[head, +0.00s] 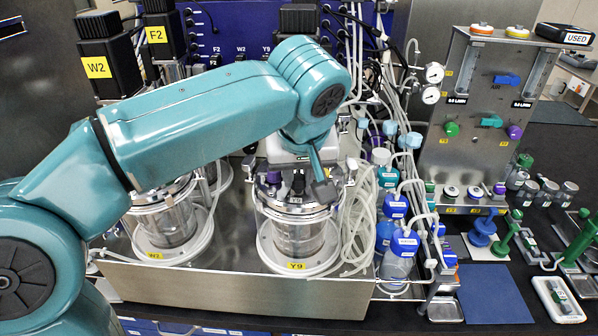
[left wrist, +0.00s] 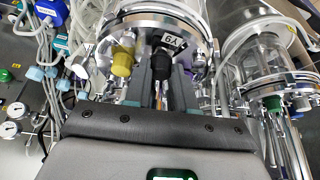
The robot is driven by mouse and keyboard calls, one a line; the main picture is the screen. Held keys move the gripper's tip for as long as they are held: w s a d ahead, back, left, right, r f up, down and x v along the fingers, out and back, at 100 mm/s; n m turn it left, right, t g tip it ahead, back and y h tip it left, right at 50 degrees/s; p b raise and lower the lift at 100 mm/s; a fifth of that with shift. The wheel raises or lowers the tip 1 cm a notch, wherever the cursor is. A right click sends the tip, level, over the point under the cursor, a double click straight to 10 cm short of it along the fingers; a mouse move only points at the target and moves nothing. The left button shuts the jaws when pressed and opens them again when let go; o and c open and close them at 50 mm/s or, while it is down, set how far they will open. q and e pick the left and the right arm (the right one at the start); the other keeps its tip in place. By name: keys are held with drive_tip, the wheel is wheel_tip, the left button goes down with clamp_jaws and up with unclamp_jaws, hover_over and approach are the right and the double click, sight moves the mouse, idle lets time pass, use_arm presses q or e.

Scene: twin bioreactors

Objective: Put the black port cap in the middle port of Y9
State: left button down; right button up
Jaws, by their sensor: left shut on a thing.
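The Y9 vessel (head: 297,238) is a glass bioreactor with a steel lid and a yellow Y9 label (head: 296,266), standing in the middle of the head view. My left gripper (head: 298,184) points down over its lid. In the left wrist view, my left gripper (left wrist: 162,82) is shut on the black port cap (left wrist: 160,66), near the lid and a white Y9 tag (left wrist: 175,44). The gripper hides the middle port, so I cannot tell whether the cap is seated in it. My right gripper is not in view.
A yellow fitting (left wrist: 122,64) is close beside the left fingers. The W2 vessel (head: 166,225) stands left of Y9. Loose clear tubing (head: 358,220) and blue-capped bottles (head: 396,208) crowd the right side. A steel valve panel (head: 482,110) stands farther right.

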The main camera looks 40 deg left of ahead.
use_arm(q)
drive_tip(key=shift+s+f, duration=0.15)
drive_tip(key=shift+f, duration=0.25)
drive_tip(key=shift+f, duration=0.2)
drive_tip(key=c, duration=1)
unclamp_jaws()
drive_tip(key=shift+o, duration=0.3)
drive_tip(key=shift+r, duration=0.1)
